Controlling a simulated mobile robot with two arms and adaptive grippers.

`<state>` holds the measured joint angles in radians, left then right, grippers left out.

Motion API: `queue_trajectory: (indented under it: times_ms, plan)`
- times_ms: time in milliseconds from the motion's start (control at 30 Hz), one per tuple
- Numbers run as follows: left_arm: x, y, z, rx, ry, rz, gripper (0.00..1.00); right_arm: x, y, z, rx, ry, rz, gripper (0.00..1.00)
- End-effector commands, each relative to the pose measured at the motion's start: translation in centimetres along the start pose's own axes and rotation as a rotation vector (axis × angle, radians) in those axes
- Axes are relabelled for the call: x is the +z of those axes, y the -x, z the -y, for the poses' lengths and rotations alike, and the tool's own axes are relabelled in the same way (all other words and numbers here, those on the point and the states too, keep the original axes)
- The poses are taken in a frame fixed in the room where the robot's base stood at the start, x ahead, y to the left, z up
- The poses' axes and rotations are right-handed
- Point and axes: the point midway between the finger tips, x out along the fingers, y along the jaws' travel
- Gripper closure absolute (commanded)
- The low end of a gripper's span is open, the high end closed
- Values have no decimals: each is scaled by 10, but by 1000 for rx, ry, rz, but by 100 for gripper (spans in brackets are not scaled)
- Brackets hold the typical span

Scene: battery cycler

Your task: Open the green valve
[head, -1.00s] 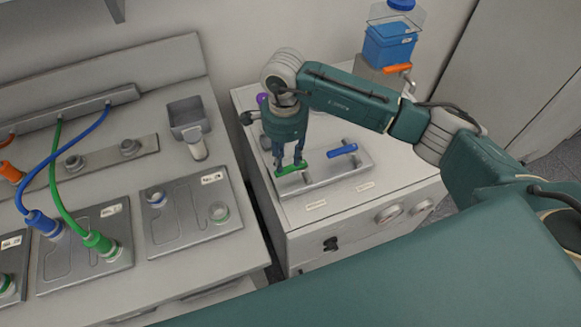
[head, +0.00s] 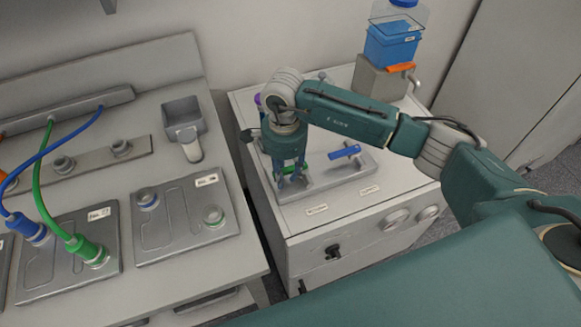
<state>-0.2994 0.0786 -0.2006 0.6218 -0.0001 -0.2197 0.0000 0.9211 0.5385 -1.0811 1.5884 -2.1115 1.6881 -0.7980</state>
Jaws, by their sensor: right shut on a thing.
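The green valve (head: 289,169) has a short green handle on a grey plate (head: 335,175) on top of the white cabinet. My right gripper (head: 290,178) points down over it and is shut on the handle. The fingers hide much of the handle, so its exact angle is hard to read. A blue valve handle (head: 344,152) sits on the same plate, to the right of the gripper. My left gripper is not in view.
A blue container (head: 391,45) stands on a grey block at the cabinet's back right, near my right arm. The cabinet front has round knobs (head: 396,218). On the left bench are grey plates (head: 185,222), a scoop-like holder (head: 183,118) and blue and green cables.

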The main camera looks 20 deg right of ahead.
Motion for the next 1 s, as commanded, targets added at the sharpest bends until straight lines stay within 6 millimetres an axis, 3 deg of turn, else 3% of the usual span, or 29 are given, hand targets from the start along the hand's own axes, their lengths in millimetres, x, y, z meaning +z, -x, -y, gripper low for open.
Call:
queue_trajectory:
  times_ms: [33,167,400,600,1000]
  plan:
    - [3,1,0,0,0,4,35,-1,6,8,-23,-3,0,82]
    - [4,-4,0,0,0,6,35,-2,5,7,-27,31,-1,82]
    - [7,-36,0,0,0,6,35,-10,1,-8,-29,355,-8,82]
    - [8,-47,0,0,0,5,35,-13,5,-18,-25,537,-10,75]
    - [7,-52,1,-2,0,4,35,-15,5,-21,-21,590,-12,74]
